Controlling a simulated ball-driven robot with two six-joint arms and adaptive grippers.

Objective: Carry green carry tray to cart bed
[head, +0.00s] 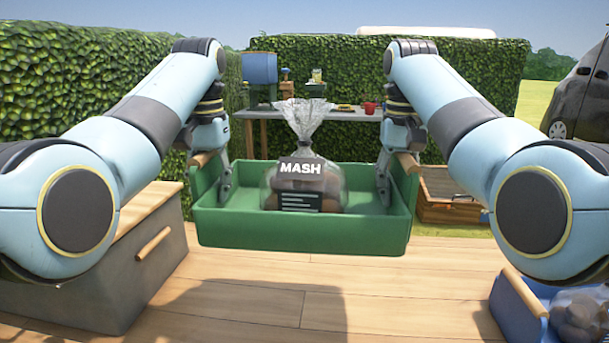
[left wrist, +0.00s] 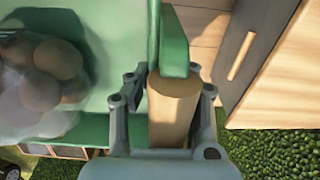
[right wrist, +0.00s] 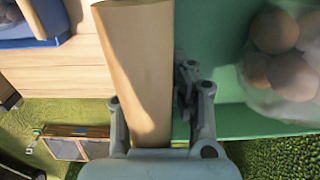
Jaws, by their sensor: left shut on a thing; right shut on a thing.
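The green carry tray (head: 300,237) hangs level in front of me in the head view, above the wooden deck. A clear bag labelled MASH (head: 303,185) with round brown contents sits in it. My left gripper (head: 212,175) is shut on the tray's left wooden handle (left wrist: 172,105), which shows between its fingers in the left wrist view. My right gripper (head: 393,175) is shut on the right wooden handle (right wrist: 140,75), seen in the right wrist view. I cannot make out a cart bed for certain.
A grey box with a wooden lid (head: 130,265) stands at left. A blue tray (head: 525,310) with a bag is at lower right. A wooden crate (head: 450,205) lies on the grass behind. A table (head: 330,115) stands by the hedge. The deck (head: 400,290) below is clear.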

